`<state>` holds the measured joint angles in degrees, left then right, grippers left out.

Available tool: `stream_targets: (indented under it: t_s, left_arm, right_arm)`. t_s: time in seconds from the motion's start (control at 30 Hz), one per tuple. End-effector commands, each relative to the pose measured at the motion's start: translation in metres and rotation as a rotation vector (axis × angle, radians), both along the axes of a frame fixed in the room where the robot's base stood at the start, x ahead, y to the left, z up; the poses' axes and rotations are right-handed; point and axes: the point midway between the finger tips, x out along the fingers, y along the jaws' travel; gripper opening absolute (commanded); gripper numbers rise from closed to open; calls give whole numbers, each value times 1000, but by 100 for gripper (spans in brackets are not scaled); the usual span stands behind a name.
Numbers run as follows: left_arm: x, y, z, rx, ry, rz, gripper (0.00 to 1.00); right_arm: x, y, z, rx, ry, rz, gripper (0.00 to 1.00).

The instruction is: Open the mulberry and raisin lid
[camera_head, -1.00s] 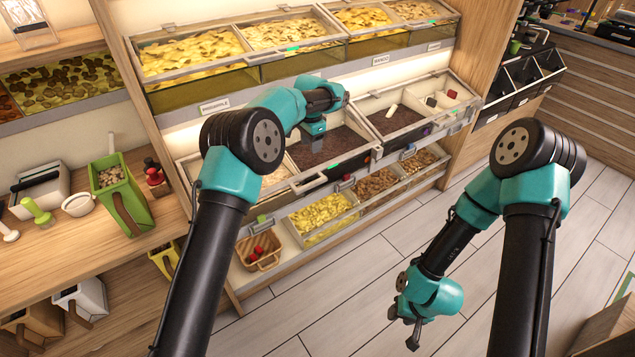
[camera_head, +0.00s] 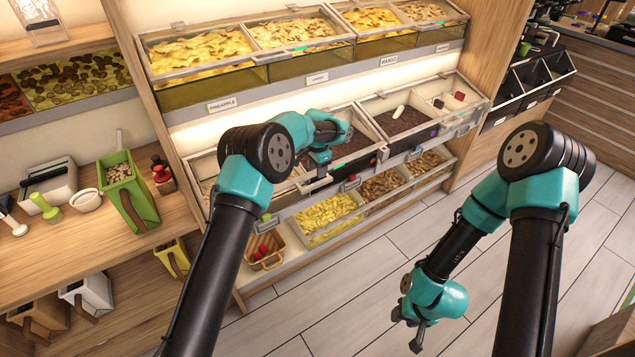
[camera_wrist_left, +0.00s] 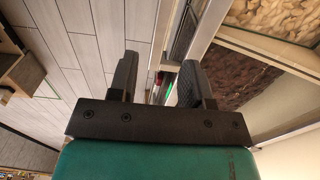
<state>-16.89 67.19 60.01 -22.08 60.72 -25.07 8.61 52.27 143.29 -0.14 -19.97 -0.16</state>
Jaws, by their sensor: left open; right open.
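The middle shelf row holds clear-lidded bins with dark dried fruit, one by my left gripper (camera_head: 318,168) and one to its right (camera_head: 402,120); I cannot read which is the mulberry and raisin bin. The dark fruit also shows under a light-framed clear lid (camera_wrist_left: 198,30) in the left wrist view. My left gripper is open, at the front edge of the left dark bin, its fingers (camera_wrist_left: 157,78) on either side of a strip along that edge. Nothing shows gripped. My right gripper (camera_head: 418,335) is open and empty, low over the floor.
Upper bins of yellow dried fruit (camera_head: 205,52) stand above, and lower bins (camera_head: 325,215) below the middle row. A wicker basket (camera_head: 266,262) sits at the lower left of the shelf. A wooden counter (camera_head: 85,240) with a green scoop bin (camera_head: 128,195) is at left. Floor is clear at right.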

Motion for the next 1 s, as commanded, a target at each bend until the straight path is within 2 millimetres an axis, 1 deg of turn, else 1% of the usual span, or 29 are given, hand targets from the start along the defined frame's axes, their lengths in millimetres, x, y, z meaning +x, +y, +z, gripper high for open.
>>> stream_targets:
  t_s: [0.03, 0.2, 0.3, 0.4, 0.57, 0.8, 1.0]
  left_arm:
    - [-1, 0, -10, 1, 3, 0, 45]
    - [-1, 1, -38, 2, 3, 0, 45]
    - [0, 1, -52, 2, 3, 0, 45]
    - [0, 0, -60, 1, 1, 0, 45]
    - [0, 0, -66, 0, 0, 0, 45]
    - [0, 0, -66, 0, 0, 0, 44]
    - [0, 0, -66, 0, 0, 0, 25]
  right_arm:
    - [0, 0, 0, 0, 0, 0, 43]
    - [0, 0, 0, 0, 0, 0, 43]
    - [0, 0, 0, 0, 0, 0, 43]
    - [0, 0, 0, 0, 0, 0, 43]
    - [0, 0, 0, 0, 0, 0, 43]
    - [0, 0, 0, 0, 0, 0, 43]
    - [0, 0, 0, 0, 0, 0, 43]
